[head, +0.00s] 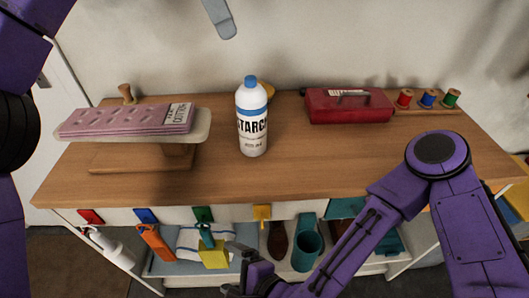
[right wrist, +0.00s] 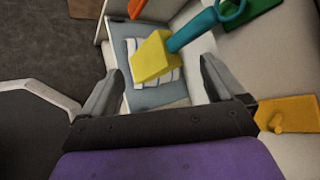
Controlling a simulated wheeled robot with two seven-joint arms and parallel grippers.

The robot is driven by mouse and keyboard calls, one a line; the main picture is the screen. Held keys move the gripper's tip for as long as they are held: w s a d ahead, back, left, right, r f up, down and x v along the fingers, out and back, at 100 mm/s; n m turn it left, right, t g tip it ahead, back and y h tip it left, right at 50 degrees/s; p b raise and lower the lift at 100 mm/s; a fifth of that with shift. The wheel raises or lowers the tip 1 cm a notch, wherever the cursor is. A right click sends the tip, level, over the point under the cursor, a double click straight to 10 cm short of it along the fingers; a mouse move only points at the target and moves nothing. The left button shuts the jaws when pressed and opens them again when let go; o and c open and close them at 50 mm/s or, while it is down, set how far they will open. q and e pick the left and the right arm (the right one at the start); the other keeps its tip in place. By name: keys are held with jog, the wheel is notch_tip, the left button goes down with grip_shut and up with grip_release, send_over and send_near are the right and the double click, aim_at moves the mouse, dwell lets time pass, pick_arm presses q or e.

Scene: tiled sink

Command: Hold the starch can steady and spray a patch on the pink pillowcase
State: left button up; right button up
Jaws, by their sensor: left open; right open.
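The white starch can (head: 252,125) with a blue cap stands upright in the middle of the wooden table, its label facing me. The pink pillowcase (head: 125,120) lies folded on a small ironing board (head: 196,140) at the left, with a paper label on its right end. My left gripper (head: 218,16) shows only in part at the top edge, high above the can and apart from it. My right gripper (head: 243,272) is low in front of the table, below its front edge. In the right wrist view its two fingers (right wrist: 158,88) are spread with nothing between them.
A red box (head: 348,107) and several thread spools (head: 427,99) stand at the back right. Coloured clips line the table's front edge. A yellow block on a teal handle (head: 213,252) hangs near my right gripper.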

jog(key=w+a+r+m+t+y, duration=0.1)
jog(key=a+r+m+y, duration=0.1)
jog(key=r, duration=0.4)
jog(key=w+a+r+m+t+y, duration=0.1)
jog(key=w+a+r+t, duration=0.1)
jog(key=r, duration=0.4)
jog(key=m+t+h, duration=0.7)
jog(key=m, duration=0.7)
send_near(250, 114)
jog(key=w+f, duration=0.1)
jog(key=w, duration=0.1)
jog(key=w+f, duration=0.2)
jog(key=x, duration=1)
jog(key=shift+w+f, duration=0.15)
jog(key=shift+w, duration=0.15)
jog(key=c, duration=1)
pick_arm(q)
jog(key=shift+c, duration=0.6)
pick_arm(e)
jog(key=c, duration=0.4)
pick_arm(q)
grip_shut()
